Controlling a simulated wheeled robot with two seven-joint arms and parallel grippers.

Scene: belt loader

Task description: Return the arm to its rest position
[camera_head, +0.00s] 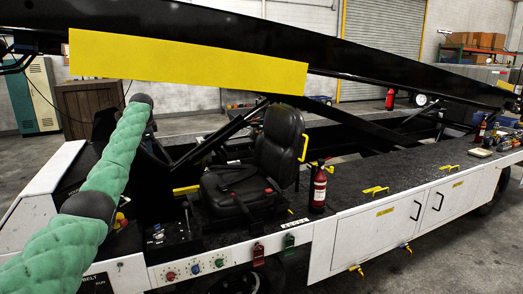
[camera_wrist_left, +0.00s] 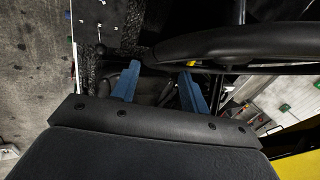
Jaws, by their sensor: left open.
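My left arm in its green sleeve (camera_head: 112,165) comes in from the lower left of the head view and rises in front of the loader's cab. Its black joint cap (camera_head: 142,100) is just below the yellow panel. My left gripper (camera_wrist_left: 158,88) shows clearly in the left wrist view, with two blue fingers spread apart and nothing seen between them. A black steering wheel (camera_wrist_left: 235,42) lies close beyond the fingers; I cannot tell whether they touch. In the head view the fingers cannot be made out. My right gripper is not in view.
The black boom with a yellow panel (camera_head: 190,62) slants above the arm. A black seat (camera_head: 280,150) is right of the cab controls (camera_head: 170,238). A red fire extinguisher (camera_head: 319,190) stands on the white-sided deck. Grey floor (camera_head: 465,245) is clear at the right.

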